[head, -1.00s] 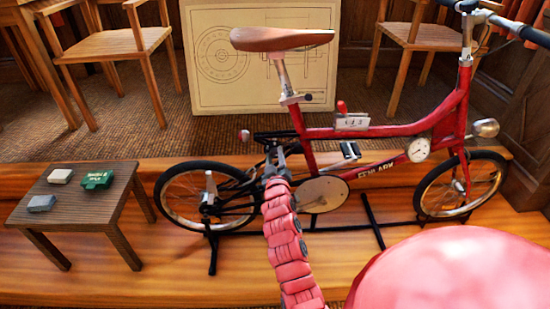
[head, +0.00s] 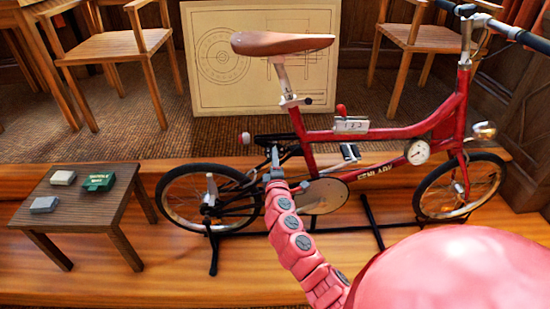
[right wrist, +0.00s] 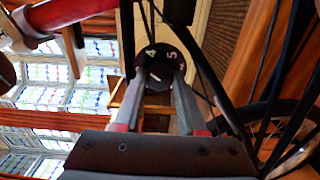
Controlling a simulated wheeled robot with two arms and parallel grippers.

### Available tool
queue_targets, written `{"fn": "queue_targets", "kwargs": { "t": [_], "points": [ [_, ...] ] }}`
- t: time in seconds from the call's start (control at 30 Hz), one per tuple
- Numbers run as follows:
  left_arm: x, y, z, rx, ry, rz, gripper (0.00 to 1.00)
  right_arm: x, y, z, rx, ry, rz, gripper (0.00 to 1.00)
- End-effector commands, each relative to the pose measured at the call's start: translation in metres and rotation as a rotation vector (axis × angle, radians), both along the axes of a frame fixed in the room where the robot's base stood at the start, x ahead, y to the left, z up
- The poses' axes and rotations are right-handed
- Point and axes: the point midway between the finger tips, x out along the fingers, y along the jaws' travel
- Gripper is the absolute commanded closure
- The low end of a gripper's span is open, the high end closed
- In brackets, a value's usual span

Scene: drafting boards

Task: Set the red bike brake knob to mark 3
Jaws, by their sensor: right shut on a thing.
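The red bike (head: 385,132) stands side-on on a black stand. In the right wrist view a dark round dial (right wrist: 152,52) shows white numerals 4 and 5, and a pale line on its face below them. My right gripper (right wrist: 158,76) is shut on the knob at this dial, one finger on each side; the fingers hide part of the face, and I cannot read which mark the knob points to. In the head view my right gripper (head: 271,160) is at the bike's rear, below the saddle, where the knob is too small to make out. My left gripper is not in view.
A drawing board (head: 215,90) and chairs stand behind. Spokes and frame tubes surround my right gripper closely.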

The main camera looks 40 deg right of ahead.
Motion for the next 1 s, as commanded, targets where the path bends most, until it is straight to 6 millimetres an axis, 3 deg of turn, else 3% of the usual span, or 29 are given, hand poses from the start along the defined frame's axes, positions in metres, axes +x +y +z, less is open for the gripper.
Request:
{"fn": "queue_targets", "kwargs": {
  "t": [0.5,1.0],
  "points": [
    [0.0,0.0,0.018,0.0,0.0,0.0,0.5,0.0,0.001,-0.001,-0.371,0.23,0.002,1.0],
    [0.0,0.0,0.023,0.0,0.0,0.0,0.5,0.0,0.001,-0.002,-0.509,0.313,0.003,1.0]
  ]
}}
